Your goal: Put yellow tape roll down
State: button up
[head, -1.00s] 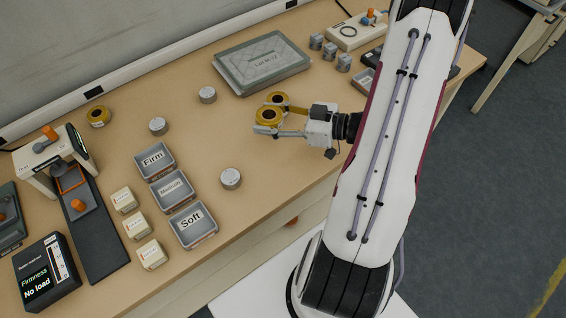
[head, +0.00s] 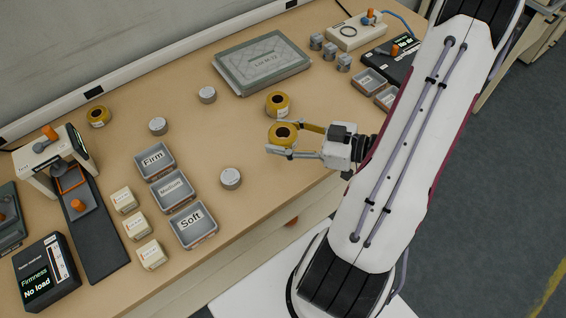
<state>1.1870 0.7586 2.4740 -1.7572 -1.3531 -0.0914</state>
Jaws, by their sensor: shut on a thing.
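A third yellow roll (head: 98,118) stands at the back left.
Trays labelled Firm (head: 155,161), Medium (head: 172,189) and Soft (head: 194,226) stand left of centre. Grey round pieces, one of them (head: 230,178) near the Soft tray, dot the wooden table (head: 235,125).

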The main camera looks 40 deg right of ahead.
jog(key=shift+f, duration=0.1)
send_over(285, 165)
jog(key=shift+w+a+f, duration=0.1)
jog(key=shift+w+f, duration=0.05)
jog(key=shift+f, duration=1.3)
jog(key=shift+w+a+f, duration=0.1)
jog(key=shift+f, duration=1.3)
jog(key=shift+f, duration=1.85)
jog(key=shift+f, duration=0.2)
jog(key=o, duration=1.2)
jog(key=shift+s+d, duration=0.2)
